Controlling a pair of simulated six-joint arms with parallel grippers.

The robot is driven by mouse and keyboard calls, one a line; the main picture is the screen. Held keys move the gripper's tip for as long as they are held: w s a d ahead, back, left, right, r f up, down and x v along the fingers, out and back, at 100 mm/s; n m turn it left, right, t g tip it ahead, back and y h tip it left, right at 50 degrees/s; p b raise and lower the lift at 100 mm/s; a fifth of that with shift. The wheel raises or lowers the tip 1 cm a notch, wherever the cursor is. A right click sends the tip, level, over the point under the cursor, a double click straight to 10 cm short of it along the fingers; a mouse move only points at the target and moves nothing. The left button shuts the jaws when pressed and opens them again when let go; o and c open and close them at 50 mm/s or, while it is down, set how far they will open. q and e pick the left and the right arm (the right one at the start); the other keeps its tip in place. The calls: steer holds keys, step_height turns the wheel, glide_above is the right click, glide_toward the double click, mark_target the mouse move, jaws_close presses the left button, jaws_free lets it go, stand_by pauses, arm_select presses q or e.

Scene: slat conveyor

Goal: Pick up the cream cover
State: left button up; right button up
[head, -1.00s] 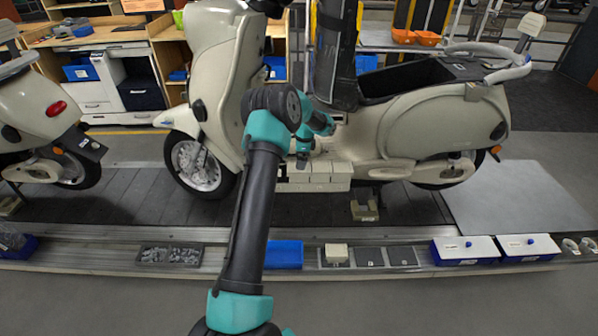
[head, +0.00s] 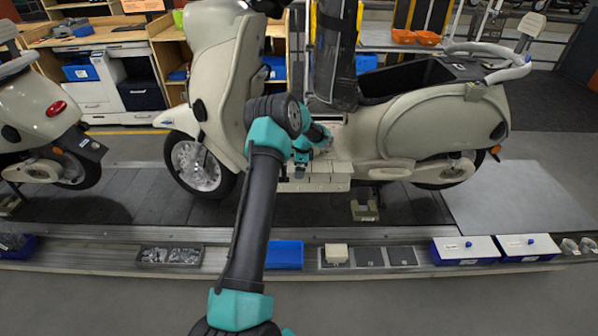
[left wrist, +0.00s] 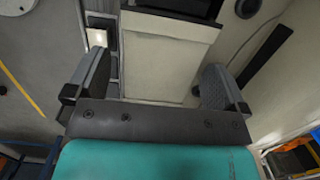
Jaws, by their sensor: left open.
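My left gripper (head: 301,170) is low in front of the scooter's step-through, close to the cream footboard panels (head: 325,178). In the left wrist view the left gripper (left wrist: 155,62) is open, with one finger on each side of a flat cream panel (left wrist: 163,60). I cannot tell whether the fingers touch it, or whether it is a separate cover. A small cream block (head: 336,252) sits in the left compartment of a grey tray (head: 368,268) on the front ledge. My right gripper is not in view.
The cream scooter (head: 420,125) stands on the dark slat conveyor (head: 110,195). On the ledge are a blue tray (head: 284,254), a bin of metal parts (head: 170,256) and two white-lidded boxes (head: 466,248). A second scooter (head: 35,105) is at the left.

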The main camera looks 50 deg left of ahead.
arm_select(q)
steer(key=c, duration=1.1)
step_height(320, 180, up, 10)
stand_by(0.4)
steer(key=shift+r, duration=0.1)
stand_by(0.4)
step_height(320, 180, up, 7)
stand_by(0.9)
